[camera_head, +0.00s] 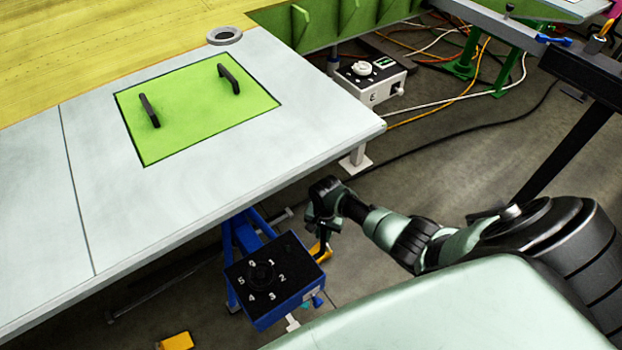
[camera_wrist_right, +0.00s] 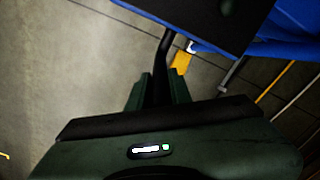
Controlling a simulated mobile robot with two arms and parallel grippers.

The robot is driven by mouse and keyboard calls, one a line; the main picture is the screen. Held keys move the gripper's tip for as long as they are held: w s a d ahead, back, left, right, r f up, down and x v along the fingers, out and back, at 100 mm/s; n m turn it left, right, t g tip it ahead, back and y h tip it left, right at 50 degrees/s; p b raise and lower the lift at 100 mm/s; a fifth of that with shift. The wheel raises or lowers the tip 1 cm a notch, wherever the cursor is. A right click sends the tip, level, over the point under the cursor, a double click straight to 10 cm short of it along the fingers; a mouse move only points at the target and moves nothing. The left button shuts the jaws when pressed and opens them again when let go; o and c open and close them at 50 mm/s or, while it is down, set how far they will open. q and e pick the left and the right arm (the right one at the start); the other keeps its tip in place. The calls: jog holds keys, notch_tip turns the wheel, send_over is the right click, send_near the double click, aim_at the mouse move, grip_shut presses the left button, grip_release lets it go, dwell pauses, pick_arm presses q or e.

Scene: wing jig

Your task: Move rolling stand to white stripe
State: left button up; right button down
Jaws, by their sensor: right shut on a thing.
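My right gripper (camera_head: 322,228) is at the stand's right side. In the right wrist view its fingers (camera_wrist_right: 158,90) are closed around a dark bar (camera_wrist_right: 164,55) that runs up to the stand. My left gripper is not in view. I cannot make out a white floor stripe for certain.
The pale panel (camera_head: 200,190) with a green hatch (camera_head: 195,105) fills the left. A white box (camera_head: 370,78) stands on the floor beyond its corner. Cables (camera_head: 462,90) cross the floor at upper right. A yellow-orange object (camera_head: 176,341) lies at bottom left. Grey floor is open right of the panel.

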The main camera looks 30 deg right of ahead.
jog(key=shift+s, duration=0.1)
dwell(0.3)
jog(key=c, duration=1.3)
grip_release()
jog(key=shift+d, duration=0.15)
notch_tip(320, 180, up, 8)
jog(key=shift+f+p, duration=0.15)
jog(key=shift+p, duration=0.65)
